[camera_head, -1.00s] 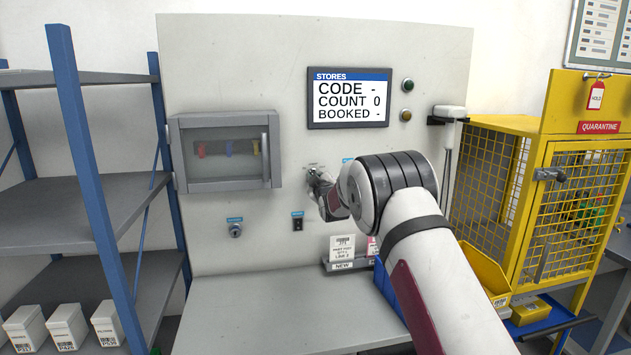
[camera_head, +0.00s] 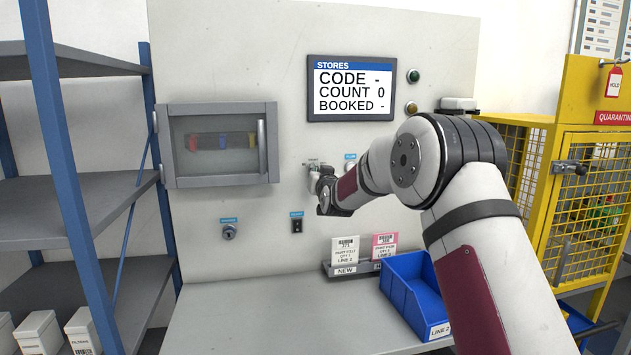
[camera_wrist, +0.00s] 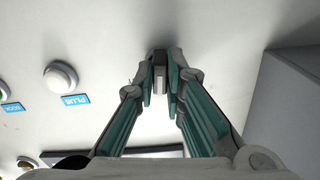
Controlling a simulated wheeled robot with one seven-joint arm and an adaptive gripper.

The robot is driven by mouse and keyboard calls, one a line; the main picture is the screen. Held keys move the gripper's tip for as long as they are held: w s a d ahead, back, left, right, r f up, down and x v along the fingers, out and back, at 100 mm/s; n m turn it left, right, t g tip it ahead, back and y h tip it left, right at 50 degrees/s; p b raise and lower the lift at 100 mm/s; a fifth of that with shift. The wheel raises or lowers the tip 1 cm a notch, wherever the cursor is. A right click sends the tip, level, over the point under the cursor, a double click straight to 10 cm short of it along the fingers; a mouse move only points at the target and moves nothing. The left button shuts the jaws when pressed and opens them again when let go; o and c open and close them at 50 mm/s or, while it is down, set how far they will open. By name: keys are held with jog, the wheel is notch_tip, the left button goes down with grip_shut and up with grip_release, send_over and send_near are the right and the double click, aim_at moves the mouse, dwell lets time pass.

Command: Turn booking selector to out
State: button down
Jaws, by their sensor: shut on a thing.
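The grey wall panel (camera_head: 230,60) carries a selector with a small label (camera_head: 312,162) left of the white button under the blue PLUS label. My gripper (camera_head: 318,183) is at the panel over this selector and hides most of it in the head view. In the wrist view my gripper (camera_wrist: 160,85) is shut on the selector's grey handle (camera_wrist: 158,72), with a finger on each side. The position the handle points to cannot be read. The screen (camera_head: 350,90) shows CODE -, COUNT 0, BOOKED -.
The white button (camera_wrist: 60,76) with its PLUS label is beside the fingers. A glass-fronted cabinet (camera_head: 220,180), key switch (camera_head: 229,231) and black rocker (camera_head: 297,226) are to the left. A blue bin (camera_head: 395,300) and cards (camera_head: 345,250) stand below. A yellow cage (camera_head: 545,130) is right.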

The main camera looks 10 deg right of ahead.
jog(key=shift+f+m+b, duration=0.1)
jog(key=shift+m+b, duration=3.9)
jog(key=shift+m, duration=1)
jog(key=c, duration=1.7)
grip_release()
jog(key=shift+o, duration=0.2)
jog(key=s, duration=1.2)
